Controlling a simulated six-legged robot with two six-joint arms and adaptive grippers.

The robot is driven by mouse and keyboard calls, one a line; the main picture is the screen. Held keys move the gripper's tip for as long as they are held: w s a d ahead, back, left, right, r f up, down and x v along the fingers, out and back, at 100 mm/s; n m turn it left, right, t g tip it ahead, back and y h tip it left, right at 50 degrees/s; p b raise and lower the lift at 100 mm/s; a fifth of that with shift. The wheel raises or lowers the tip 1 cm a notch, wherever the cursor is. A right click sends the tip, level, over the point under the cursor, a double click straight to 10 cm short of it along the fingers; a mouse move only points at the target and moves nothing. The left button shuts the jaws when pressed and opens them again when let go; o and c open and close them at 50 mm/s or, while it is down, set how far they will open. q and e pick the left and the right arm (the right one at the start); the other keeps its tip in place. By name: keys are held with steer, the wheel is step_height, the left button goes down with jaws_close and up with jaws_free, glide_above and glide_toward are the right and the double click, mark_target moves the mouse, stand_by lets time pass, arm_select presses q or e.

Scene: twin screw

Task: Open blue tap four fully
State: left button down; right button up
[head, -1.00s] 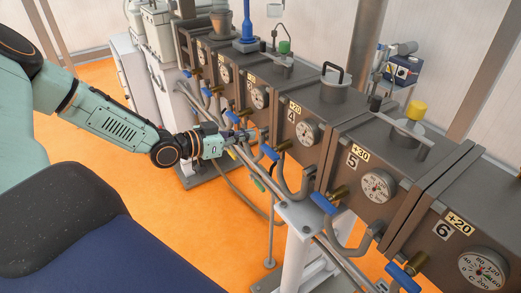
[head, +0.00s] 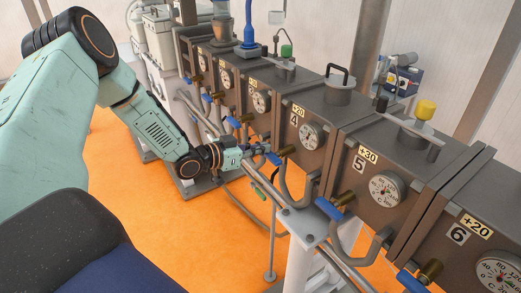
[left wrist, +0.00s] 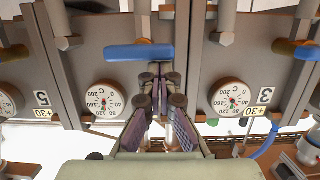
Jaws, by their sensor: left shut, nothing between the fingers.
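Blue tap four (head: 275,159) is a short blue lever beside a brass valve, low on the front of the dark tank marked 4 (head: 294,120). In the left wrist view, which is upside down, its blue handle (left wrist: 140,52) lies sideways across the picture, across the line of the upright pipe. My left gripper (head: 267,148) is shut and empty, its tips close to the handle. In the left wrist view the closed fingers (left wrist: 160,72) end just below the handle's right half. I cannot tell whether they touch it. My right gripper is in neither view.
Tap five's blue handle (head: 328,208) is to the right. Tank three's tap (left wrist: 300,50) is on the right in the wrist view. Grey pipes (head: 287,185) and a support post (head: 303,222) stand below the tanks. Orange floor (head: 130,215) is open at the left.

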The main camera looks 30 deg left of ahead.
arm_select(q)
steer(key=shift+d, duration=0.15)
steer(key=shift+s, duration=0.1)
steer(key=shift+a+n, duration=0.2)
steer(key=shift+n, duration=0.1)
